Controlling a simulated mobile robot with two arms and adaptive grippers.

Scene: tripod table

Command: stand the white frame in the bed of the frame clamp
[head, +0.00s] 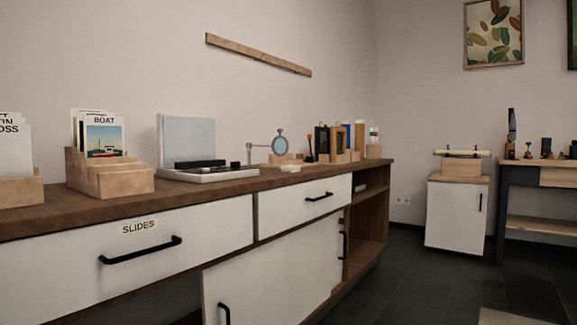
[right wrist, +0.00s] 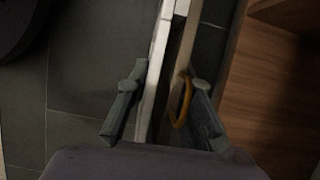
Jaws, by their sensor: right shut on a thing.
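In the right wrist view, my right gripper (right wrist: 162,108) is shut on a narrow white piece (right wrist: 155,75), which looks like the white frame seen edge-on. A tan strip (right wrist: 187,45) runs beside the white edge, and a yellow-orange loop (right wrist: 181,103) hangs by the right finger. Most of the held piece runs out of the top of the picture. I cannot clearly identify the frame clamp; a wooden block with a pale bar across its top (head: 461,166) stands on a small white cabinet in the head view. Neither gripper shows in the head view.
The long counter (head: 215,193) holds card holders (head: 110,178), a white device with an upright panel (head: 187,140) and a round magnifier (head: 280,145). A lower white door (head: 275,275) sits below. A side table (head: 545,174) is at right. Dark floor is free between.

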